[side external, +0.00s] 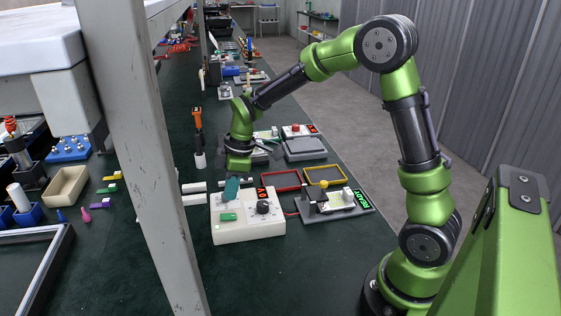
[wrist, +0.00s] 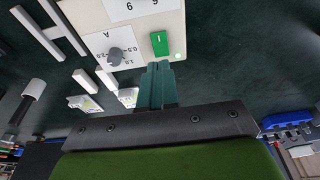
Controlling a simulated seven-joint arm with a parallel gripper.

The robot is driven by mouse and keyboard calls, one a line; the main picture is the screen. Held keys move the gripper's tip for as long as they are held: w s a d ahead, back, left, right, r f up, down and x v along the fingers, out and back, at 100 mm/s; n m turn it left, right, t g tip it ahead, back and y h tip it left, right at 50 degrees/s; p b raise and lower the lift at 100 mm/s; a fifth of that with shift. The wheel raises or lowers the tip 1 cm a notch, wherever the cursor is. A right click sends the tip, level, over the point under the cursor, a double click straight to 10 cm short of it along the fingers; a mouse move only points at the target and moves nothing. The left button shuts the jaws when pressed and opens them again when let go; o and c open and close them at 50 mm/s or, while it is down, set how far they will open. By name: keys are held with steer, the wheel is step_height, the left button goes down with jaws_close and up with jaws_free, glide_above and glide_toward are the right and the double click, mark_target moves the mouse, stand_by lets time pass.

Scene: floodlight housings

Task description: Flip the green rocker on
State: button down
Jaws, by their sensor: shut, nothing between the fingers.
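The green rocker (side external: 228,217) is set in the top of a cream control box (side external: 250,232). In the wrist view the rocker (wrist: 160,43) shows a white "I" mark, and a small pale green light sits beside it. My gripper (side external: 230,198) is shut and empty, its teal fingers pointing down over the box near the rocker. In the wrist view the fingertips (wrist: 158,66) end just short of the rocker's edge. I cannot tell whether they touch the box. Which way the rocker is tilted is not clear.
A dial knob (side external: 263,207) stands on the same box, right of the rocker. A red-rimmed tray (side external: 282,189) and a yellow-rimmed tray (side external: 328,183) lie behind it, near a grey unit with a green display (side external: 362,199). The dark bench in front of the box is clear.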

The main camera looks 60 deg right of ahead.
steer(key=s+d+r, duration=0.3)
steer(key=r, duration=0.5)
steer(key=s+a+r+m+t, duration=0.2)
steer(key=s+m, duration=0.4)
steer(key=s, duration=0.2)
steer(key=s+a+r+m+t, duration=0.3)
steer(key=s+m, duration=0.4)
steer(key=s, duration=0.1)
steer(key=shift+s+a, duration=0.15)
steer(key=shift+a, duration=0.05)
